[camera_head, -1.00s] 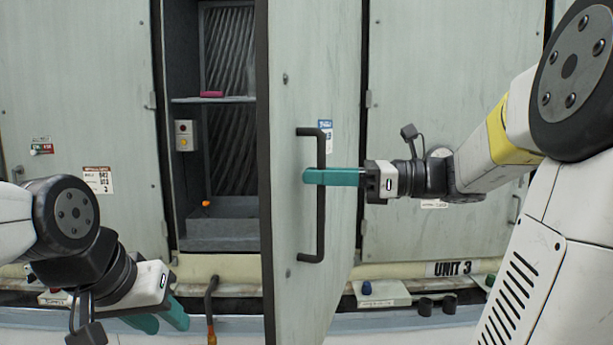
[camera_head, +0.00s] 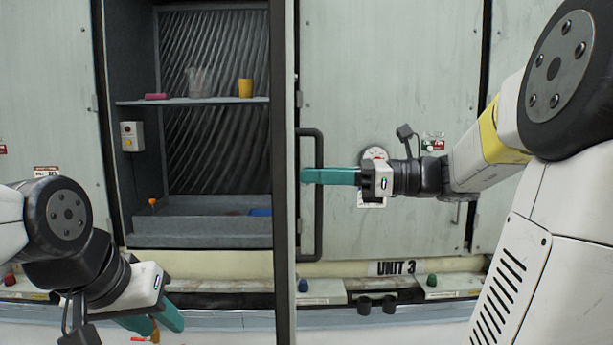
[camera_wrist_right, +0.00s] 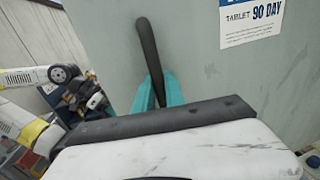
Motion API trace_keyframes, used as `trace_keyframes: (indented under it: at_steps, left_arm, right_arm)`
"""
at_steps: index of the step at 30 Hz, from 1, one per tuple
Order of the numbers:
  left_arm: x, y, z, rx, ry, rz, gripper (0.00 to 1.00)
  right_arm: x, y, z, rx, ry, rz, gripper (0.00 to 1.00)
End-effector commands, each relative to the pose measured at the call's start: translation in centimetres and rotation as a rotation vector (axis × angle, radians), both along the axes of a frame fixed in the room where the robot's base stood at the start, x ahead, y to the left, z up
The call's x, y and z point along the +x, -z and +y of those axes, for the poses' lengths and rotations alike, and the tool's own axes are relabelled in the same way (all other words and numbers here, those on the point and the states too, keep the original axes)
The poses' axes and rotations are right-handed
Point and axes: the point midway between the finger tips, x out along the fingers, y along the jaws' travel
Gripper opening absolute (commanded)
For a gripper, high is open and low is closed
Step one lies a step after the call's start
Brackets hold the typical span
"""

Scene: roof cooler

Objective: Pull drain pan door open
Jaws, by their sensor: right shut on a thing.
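The drain pan door (camera_head: 284,200) stands open and shows nearly edge-on in the head view, right of the open compartment. Its black bar handle (camera_head: 319,225) sticks out on the right side; it also shows in the right wrist view (camera_wrist_right: 149,50). My right gripper (camera_head: 306,175) is shut on the handle with its teal fingers, and these fingers flank the bar in the wrist view (camera_wrist_right: 155,92).
The open compartment holds a shelf (camera_head: 200,101) with a pink item, a clear cup and a yellow cup (camera_head: 245,88). A grey pan (camera_head: 200,228) lies at its bottom. A ledge (camera_head: 400,325) runs below the cabinets, with several small items above it.

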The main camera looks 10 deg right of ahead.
Motion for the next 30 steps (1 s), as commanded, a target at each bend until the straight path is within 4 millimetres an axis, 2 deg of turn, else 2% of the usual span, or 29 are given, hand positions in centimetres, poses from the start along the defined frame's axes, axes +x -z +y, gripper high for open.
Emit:
trace_keyframes:
  at_steps: [14, 15, 17, 26, 30]
  left_arm:
    - [0.0, 0.0, 0.0, 0.000, 0.000, 0.000, 0.35]
    - [0.0, 0.0, 0.0, 0.000, 0.000, 0.000, 0.35]
    - [0.0, 0.0, 0.0, 0.000, 0.000, 0.000, 0.35]
    - [0.0, 0.0, 0.0, 0.000, 0.000, 0.000, 0.35]
    - [0.0, 0.0, 0.0, 0.000, 0.000, 0.000, 0.35]
  right_arm:
    - [-0.1, 0.0, 0.1, 0.000, -0.005, 0.000, 0.00]
    - [-0.1, 0.0, 0.1, 0.000, -0.005, 0.000, 0.22]
    - [0.0, 0.0, 0.1, 0.000, -0.004, 0.000, 0.34]
    - [0.0, 0.0, 0.0, 0.000, -0.002, 0.000, 0.36]
    - [-0.2, 0.0, -0.9, 0.000, 0.002, 0.000, 0.36]
